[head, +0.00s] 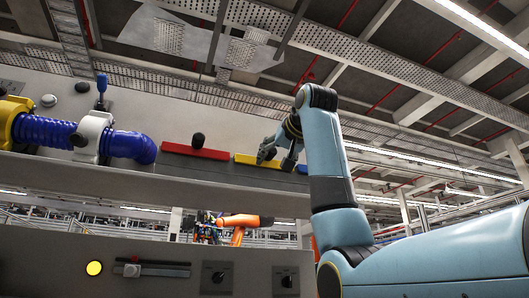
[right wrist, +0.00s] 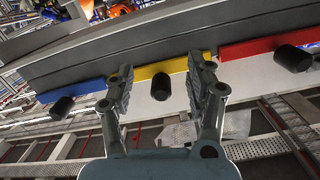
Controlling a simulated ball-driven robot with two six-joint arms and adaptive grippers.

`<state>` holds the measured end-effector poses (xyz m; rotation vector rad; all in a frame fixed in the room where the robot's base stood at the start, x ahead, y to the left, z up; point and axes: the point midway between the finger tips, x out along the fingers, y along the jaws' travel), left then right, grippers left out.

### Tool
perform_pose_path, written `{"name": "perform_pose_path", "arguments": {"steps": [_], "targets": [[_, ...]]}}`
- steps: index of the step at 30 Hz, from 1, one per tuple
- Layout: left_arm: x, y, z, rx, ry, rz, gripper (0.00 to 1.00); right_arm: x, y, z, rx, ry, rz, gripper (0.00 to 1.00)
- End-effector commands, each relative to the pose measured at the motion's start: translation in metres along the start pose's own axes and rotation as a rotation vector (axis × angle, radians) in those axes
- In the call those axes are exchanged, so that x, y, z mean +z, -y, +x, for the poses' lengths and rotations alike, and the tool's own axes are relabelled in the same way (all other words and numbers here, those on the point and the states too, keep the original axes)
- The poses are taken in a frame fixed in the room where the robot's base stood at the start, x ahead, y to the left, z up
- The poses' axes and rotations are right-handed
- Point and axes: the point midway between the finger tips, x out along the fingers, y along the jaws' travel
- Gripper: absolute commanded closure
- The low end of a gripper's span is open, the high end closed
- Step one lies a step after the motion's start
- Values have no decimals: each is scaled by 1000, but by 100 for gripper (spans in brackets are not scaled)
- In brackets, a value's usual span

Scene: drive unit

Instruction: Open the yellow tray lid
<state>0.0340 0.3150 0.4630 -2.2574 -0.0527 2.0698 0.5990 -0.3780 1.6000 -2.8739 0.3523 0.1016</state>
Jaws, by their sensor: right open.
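The yellow tray lid (right wrist: 158,69) is a long yellow strip with a black knob (right wrist: 162,86). In the head view the yellow lid (head: 244,158) lies on the grey unit just right of the red lid, partly hidden by my gripper. My right gripper (right wrist: 161,75) is open, with one finger on each side of the black knob in the right wrist view and a gap on both sides. In the head view the right gripper (head: 276,154) is over the right part of the yellow lid and hides its knob. My left gripper is not in view.
A red lid (head: 196,151) with a black knob stands left of the yellow one. A blue lid (right wrist: 72,91) with a knob is on its other side. A blue hose (head: 45,131) lies at the left. Below are a lit yellow button (head: 94,268) and black switches (head: 217,277).

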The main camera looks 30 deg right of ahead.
Motion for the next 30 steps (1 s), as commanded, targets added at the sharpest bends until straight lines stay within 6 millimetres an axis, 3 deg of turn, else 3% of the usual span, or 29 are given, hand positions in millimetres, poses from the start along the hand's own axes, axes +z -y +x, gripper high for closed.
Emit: {"name": "perform_pose_path", "arguments": {"steps": [1,3,7,11,21,30], "targets": [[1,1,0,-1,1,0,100,-24,1,-14,-7,-40,10,45],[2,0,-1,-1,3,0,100,-44,2,-27,-14,-74,18,45],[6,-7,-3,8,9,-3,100,-57,3,-31,-20,-95,24,45],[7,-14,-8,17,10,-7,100,-59,4,-14,-20,-93,24,45],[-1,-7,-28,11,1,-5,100,-66,5,51,-20,-93,24,45],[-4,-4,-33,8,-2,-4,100,-66,6,72,-21,-96,23,45]]}}
